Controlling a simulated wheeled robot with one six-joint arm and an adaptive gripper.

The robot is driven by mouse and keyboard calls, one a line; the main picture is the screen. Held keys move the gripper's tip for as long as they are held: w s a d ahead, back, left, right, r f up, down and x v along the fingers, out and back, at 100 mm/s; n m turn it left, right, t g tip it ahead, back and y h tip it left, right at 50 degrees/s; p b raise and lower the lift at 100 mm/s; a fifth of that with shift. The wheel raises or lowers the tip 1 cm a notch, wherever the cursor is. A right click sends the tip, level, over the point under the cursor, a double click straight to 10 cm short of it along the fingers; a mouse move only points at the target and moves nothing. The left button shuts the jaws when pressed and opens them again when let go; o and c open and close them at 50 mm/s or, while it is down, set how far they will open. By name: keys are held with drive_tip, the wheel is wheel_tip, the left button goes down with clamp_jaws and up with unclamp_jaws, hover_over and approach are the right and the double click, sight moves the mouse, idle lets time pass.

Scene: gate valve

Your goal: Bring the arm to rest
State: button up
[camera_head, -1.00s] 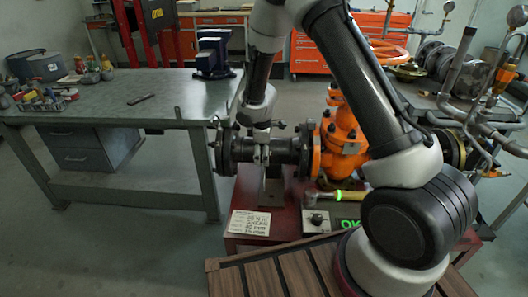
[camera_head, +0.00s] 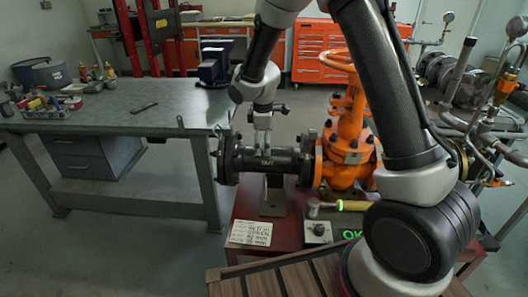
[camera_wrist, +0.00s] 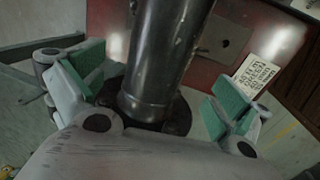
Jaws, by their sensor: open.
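My gripper (camera_head: 263,135) is just above the dark flanged pipe (camera_head: 268,160) on the left side of the orange gate valve (camera_head: 343,150). In the wrist view, its two green-padded fingers (camera_wrist: 158,92) are spread apart, with the pipe (camera_wrist: 165,50) showing between and below them. I see nothing held in the gripper. My arm arches over the valve and partly hides its right side. The valve's orange handwheel (camera_head: 345,62) shows behind my arm.
A green workbench (camera_head: 105,112) with a blue vise (camera_head: 215,62) stands left. A hammer (camera_head: 335,206), a control box with a lit OK sign (camera_head: 352,234) and a written card (camera_head: 250,233) lie in front of the pipe. Pipework with gauges (camera_head: 500,90) stands right.

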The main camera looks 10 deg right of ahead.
drive_tip(key=shift+s+a+r, duration=0.1)
drive_tip(key=shift+s+r, duration=0.05)
drive_tip(key=shift+r, duration=0.6)
drive_tip(key=shift+s+m, duration=0.2)
drive_tip(key=shift+m, duration=0.1)
drive_tip(key=s+d+r+m, duration=0.4)
drive_tip(key=s+d+r, duration=0.2)
drive_tip(key=s, duration=0.4)
drive_tip(key=s+d+r+m+t, duration=0.1)
drive_tip(key=s+d+r+m, duration=0.4)
drive_tip(key=s+r, duration=0.3)
drive_tip(key=s+d+r+m+t, duration=0.1)
drive_tip(key=s+d+r+m, duration=0.3)
drive_tip(key=s, duration=1)
wheel_tip(320, 180, up, 4)
drive_tip(key=d, duration=0.2)
drive_tip(key=shift+d+m+y, duration=0.3)
drive_tip(key=shift+d+m, duration=0.05)
drive_tip(key=shift+m, duration=0.05)
